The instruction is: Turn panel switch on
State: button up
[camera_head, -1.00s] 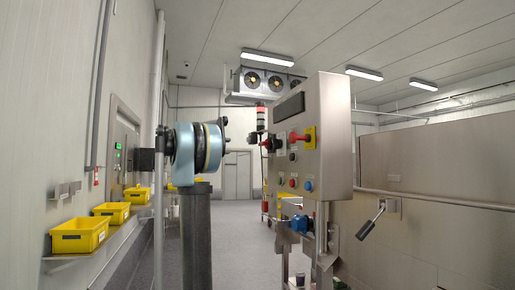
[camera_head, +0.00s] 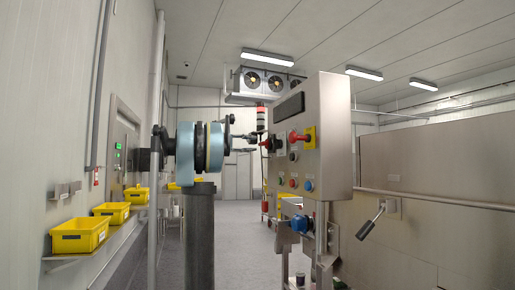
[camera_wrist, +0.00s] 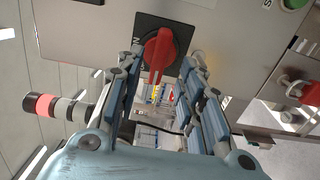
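A grey control panel (camera_head: 325,125) stands right of centre in the head view. A red rotary switch on a black plate (camera_head: 273,144) is on its front face at the left. In the wrist view this red switch knob (camera_wrist: 159,52) is close, at the top middle, its handle pointing down in the picture. My gripper (camera_head: 258,139) reaches the panel face at this switch. In the wrist view my gripper (camera_wrist: 167,64) is open, one finger on each side of the red knob. I cannot tell whether a finger touches it.
Green, red and blue buttons (camera_head: 308,187) sit lower on the panel. A signal tower (camera_head: 261,118) stands behind. Yellow bins (camera_head: 80,237) line the left wall.

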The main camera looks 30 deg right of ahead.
aim_at(260, 144)
jog(key=shift+x, duration=2.45)
jog(key=shift+c, duration=0.6)
grip_shut()
